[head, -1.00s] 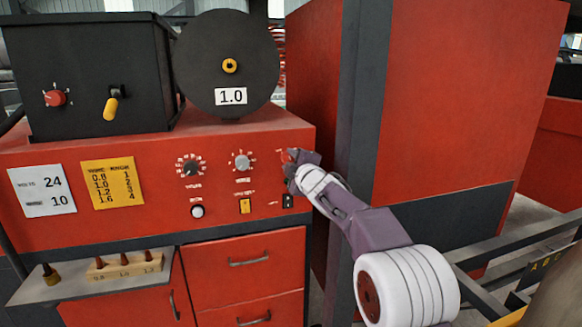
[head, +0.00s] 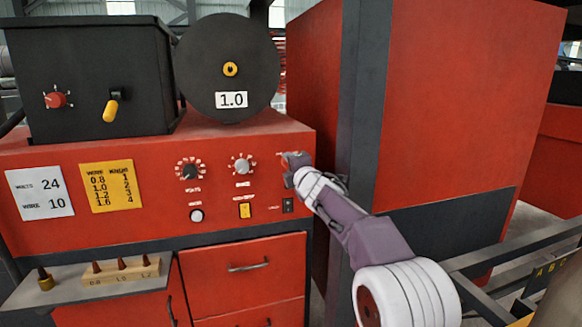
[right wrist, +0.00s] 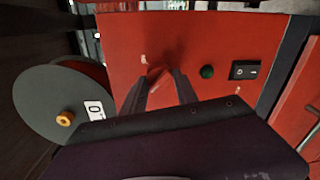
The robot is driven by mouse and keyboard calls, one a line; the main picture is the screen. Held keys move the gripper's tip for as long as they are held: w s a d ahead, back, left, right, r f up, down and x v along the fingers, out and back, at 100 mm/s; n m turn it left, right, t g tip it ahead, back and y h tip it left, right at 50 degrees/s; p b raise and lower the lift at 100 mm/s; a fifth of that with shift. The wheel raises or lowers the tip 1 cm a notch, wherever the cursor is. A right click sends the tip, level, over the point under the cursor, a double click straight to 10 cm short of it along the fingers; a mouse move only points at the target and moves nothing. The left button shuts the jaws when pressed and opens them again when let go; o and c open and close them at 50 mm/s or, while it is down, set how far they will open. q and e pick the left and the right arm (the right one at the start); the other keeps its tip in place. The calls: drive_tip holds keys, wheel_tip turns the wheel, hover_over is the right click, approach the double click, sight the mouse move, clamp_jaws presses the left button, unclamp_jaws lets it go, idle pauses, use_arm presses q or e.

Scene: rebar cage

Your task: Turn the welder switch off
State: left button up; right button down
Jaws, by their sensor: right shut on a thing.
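The red welder cabinet (head: 110,232) stands at the left of the head view, with knobs and switches on its front panel. My right gripper (head: 292,162) is at the panel's upper right corner. The knob's exact setting cannot be read. My left gripper is not in view.
Two dials (head: 242,164), a white button (head: 196,215) and a yellow switch (head: 245,210) lie left of the gripper. A black wire reel (head: 225,60) stands on top. A large red cabinet (head: 455,100) with a grey post (head: 357,130) stands close on the right.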

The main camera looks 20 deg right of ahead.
drive_tip(key=shift+r, duration=0.3)
drive_tip(key=c, duration=1.1)
unclamp_jaws()
drive_tip(key=shift+o, duration=0.7)
drive_tip(key=shift+w+f, duration=0.1)
drive_tip(key=shift+f, duration=0.1)
drive_tip(key=s+b, duration=0.2)
drive_tip(key=s, duration=0.7)
drive_tip(key=shift+d+r, duration=0.15)
drive_tip(key=shift+r, duration=0.1)
